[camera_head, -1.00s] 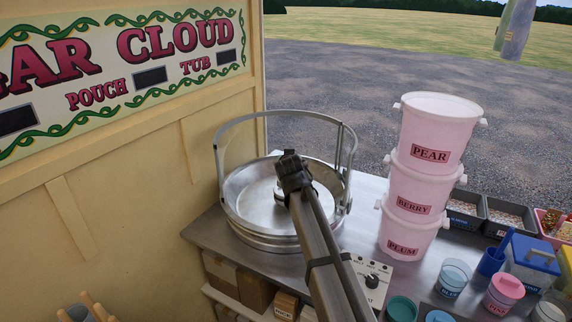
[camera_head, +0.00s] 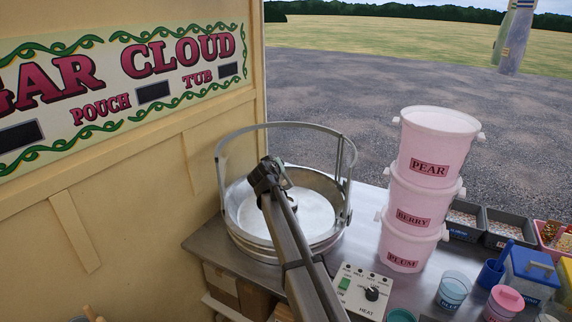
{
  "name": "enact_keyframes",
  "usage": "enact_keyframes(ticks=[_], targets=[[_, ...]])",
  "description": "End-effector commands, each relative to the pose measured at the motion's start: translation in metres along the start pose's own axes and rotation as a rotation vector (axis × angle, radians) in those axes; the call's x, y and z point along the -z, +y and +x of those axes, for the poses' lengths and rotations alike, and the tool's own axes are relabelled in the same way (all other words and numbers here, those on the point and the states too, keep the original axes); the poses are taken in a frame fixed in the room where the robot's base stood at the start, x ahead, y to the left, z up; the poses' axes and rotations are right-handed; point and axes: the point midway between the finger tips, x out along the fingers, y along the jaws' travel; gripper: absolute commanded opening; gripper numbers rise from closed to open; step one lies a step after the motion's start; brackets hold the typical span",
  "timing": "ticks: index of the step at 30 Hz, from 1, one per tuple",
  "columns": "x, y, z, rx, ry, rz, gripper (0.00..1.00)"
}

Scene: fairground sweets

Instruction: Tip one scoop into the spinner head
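The metal spinner pan (camera_head: 322,214) stands on the counter, with a raised hoop (camera_head: 290,126) around its back. The spinner head (camera_head: 293,203) in the middle of the pan is largely hidden behind my arm. My gripper (camera_head: 266,172) is over the left part of the pan, seen from behind. Its fingertips are too small and covered to show whether it is open or shut, and I see no scoop in it. A blue scoop-like cup with a raised handle (camera_head: 491,271) stands on the counter at the right.
Stacked tubs marked PEAR (camera_head: 437,140), BERRY (camera_head: 420,196) and PLUM (camera_head: 408,248) stand right of the pan. A heat control box (camera_head: 366,290) sits in front. A yellow wall (camera_head: 130,220) borders the left.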

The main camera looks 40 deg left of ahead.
Motion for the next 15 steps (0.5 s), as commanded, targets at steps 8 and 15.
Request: enact_keyframes(ticks=[8,15], targets=[[0.001,-0.038,0.001,-0.139,0.0,-0.344,0.0],[-0.015,-0.066,0.007,-0.242,0.001,-0.582,0.0]])
